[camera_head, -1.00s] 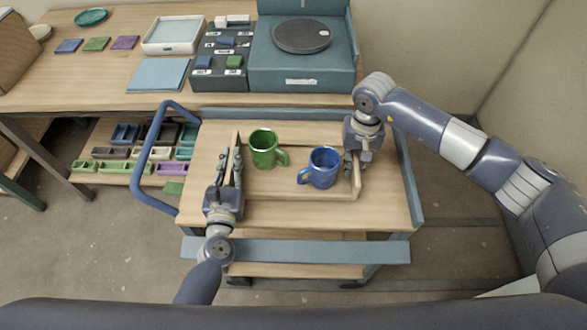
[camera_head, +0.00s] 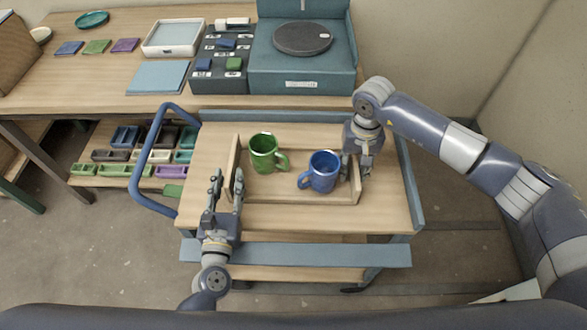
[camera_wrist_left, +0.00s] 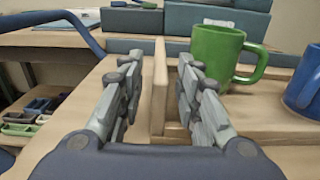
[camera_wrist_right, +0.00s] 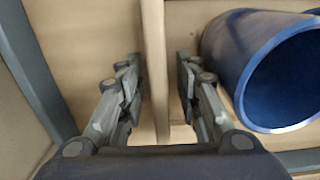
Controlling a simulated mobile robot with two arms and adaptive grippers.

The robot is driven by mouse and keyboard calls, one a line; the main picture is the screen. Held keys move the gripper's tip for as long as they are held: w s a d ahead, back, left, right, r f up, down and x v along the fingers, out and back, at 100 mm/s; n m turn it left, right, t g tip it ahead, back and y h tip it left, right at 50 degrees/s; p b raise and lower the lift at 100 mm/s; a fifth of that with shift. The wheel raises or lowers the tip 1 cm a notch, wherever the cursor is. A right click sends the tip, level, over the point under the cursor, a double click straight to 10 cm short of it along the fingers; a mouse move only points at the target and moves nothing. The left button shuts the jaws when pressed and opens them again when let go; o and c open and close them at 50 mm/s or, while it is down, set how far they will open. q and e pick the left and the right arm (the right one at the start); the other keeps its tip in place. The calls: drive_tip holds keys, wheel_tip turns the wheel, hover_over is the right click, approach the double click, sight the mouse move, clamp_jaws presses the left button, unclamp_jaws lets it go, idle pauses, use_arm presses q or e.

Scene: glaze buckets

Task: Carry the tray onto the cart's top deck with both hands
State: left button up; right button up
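The wooden tray (camera_head: 300,198) sits flat on the cart's wooden top deck (camera_head: 290,217). A green mug (camera_head: 262,154) and a blue mug (camera_head: 323,171) stand upright in it. My left gripper (camera_head: 228,180) is open at the tray's left end, its fingers apart and back from the end wall. That wall (camera_wrist_left: 159,85) shows between the fingers in the left wrist view. My right gripper (camera_head: 358,172) is open at the tray's right end, with fingers on both sides of that wall (camera_wrist_right: 155,70) and gaps visible. The blue mug (camera_wrist_right: 275,70) is close beside its inner finger.
The cart has a blue handle (camera_head: 147,165) at left and a raised rim (camera_head: 411,190) at right. Behind it, a workbench (camera_head: 110,75) holds a blue machine with a round plate (camera_head: 302,38), tiles and a white tray (camera_head: 174,36). Small coloured bins sit on the shelf below.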

use_arm(q)
drive_tip(key=s, duration=0.6)
drive_tip(key=shift+a, duration=0.1)
drive_tip(key=shift+s, duration=0.35)
use_arm(e)
drive_tip(key=shift+r, duration=0.2)
wheel_tip(320, 180, up, 12)
drive_tip(key=shift+f, duration=0.2)
use_arm(q)
drive_tip(key=shift+r, duration=0.2)
use_arm(e)
drive_tip(key=shift+r, duration=0.1)
